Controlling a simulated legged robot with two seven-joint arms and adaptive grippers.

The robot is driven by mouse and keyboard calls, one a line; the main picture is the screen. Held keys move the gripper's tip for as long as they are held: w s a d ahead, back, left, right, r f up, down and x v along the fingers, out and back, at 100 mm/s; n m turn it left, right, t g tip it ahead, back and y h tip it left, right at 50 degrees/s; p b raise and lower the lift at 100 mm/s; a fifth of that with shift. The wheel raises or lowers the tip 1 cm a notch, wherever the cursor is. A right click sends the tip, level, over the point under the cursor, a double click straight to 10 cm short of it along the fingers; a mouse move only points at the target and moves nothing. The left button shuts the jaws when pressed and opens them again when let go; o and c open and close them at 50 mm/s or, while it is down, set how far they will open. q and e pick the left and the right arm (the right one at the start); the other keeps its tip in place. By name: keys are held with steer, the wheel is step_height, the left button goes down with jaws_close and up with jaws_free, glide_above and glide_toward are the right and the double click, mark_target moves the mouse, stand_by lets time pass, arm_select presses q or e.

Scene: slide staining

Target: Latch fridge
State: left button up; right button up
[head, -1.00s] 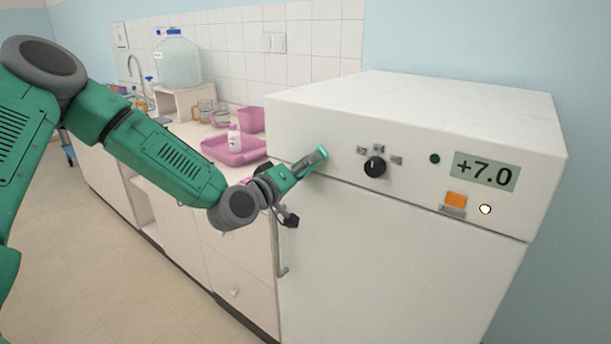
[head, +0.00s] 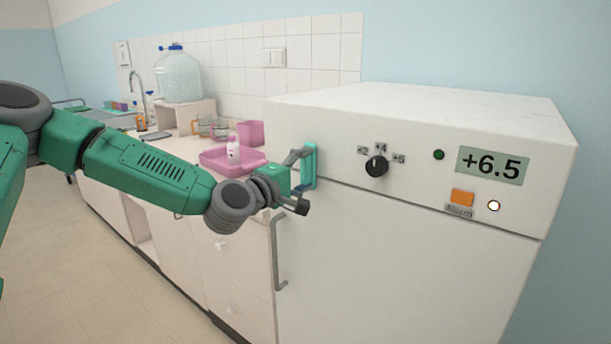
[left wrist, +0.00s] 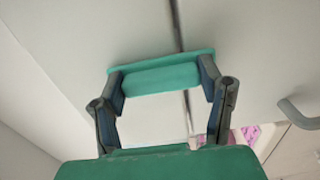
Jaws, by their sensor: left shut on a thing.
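The white fridge (head: 400,255) stands at the right in the head view, its door closed against the upper panel. A teal-green latch bar (head: 308,165) stands nearly upright at the fridge's left edge, by the door seam. My left gripper (head: 300,180) is at this bar. In the left wrist view, the bar (left wrist: 160,78) lies between the two dark fingertips and crosses the seam. The gripper is shut on the bar, with a finger at each end. The bar's mounting is hidden. My right gripper is not in view.
A grey door handle (head: 279,255) is below the gripper. A counter with a pink tray (head: 232,160) and a large bottle (head: 178,78) runs to the left.

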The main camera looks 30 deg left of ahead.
arm_select(q)
steer(key=shift+w+a+r, duration=0.1)
steer(key=shift+a, duration=0.1)
stand_by(0.3)
steer(key=o, duration=1.1)
steer(key=shift+o, duration=0.3)
steer(key=shift+w+a+f, duration=0.1)
steer(key=shift+a+f, duration=0.05)
steer(key=shift+f, duration=0.1)
steer(key=s, duration=1.2)
steer(key=shift+a, duration=0.45)
steer(key=shift+w+f, duration=0.1)
